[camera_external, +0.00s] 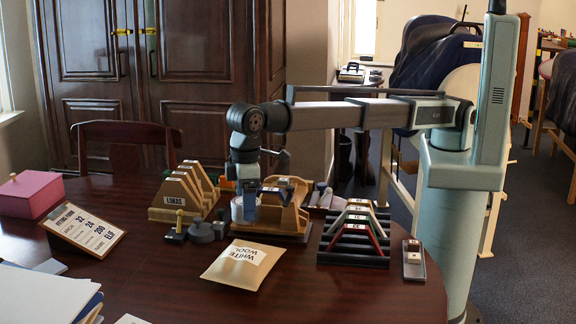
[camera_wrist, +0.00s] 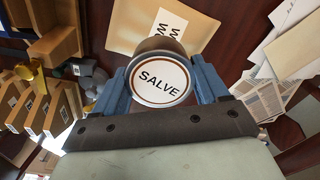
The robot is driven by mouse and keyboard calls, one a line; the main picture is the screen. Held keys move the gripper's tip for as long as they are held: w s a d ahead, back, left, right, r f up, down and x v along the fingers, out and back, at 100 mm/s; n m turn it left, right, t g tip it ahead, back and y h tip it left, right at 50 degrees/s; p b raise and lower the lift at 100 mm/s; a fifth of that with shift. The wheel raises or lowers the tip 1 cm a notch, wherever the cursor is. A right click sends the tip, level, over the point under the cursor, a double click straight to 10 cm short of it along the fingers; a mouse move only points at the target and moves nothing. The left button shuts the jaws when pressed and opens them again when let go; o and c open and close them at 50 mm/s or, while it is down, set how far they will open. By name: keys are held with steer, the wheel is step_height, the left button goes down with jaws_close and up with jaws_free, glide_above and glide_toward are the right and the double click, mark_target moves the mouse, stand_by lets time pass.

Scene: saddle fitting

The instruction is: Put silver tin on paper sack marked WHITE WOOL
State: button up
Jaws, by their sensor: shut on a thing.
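The silver tin (camera_wrist: 161,80) has a white lid marked SALVE and sits between the two fingers of my gripper (camera_wrist: 164,84) in the wrist view. My gripper is shut on it. In the external view my gripper (camera_external: 244,205) points down over the table beside the wooden stand, and the tin (camera_external: 237,211) shows partly behind a finger. The paper sack (camera_external: 243,265) marked WHITE WOOL lies flat on the table, nearer the camera than the tin. The sack (camera_wrist: 124,28) also shows beyond the tin in the wrist view, its label partly hidden by the tin.
A wooden rack marked LUKAS (camera_external: 181,198) and a grey item (camera_external: 203,232) stand left of my gripper. A wooden stand (camera_external: 287,212) is close on its right, and a dark striped rack (camera_external: 355,236) is farther right.

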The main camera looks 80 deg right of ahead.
steer(key=shift+w+a+r+n, duration=0.4)
steer(key=shift+w, duration=0.05)
steer(key=shift+a+n, duration=0.1)
steer(key=shift+n, duration=1.4)
steer(key=shift+f, duration=0.1)
glide_toward(244, 253)
step_height(244, 253, down, 5)
steer(key=shift+a+f, duration=0.1)
steer(key=shift+a, duration=0.05)
steer(key=shift+f, duration=0.15)
steer(key=o, duration=1.2)
steer(key=shift+c, duration=0.2)
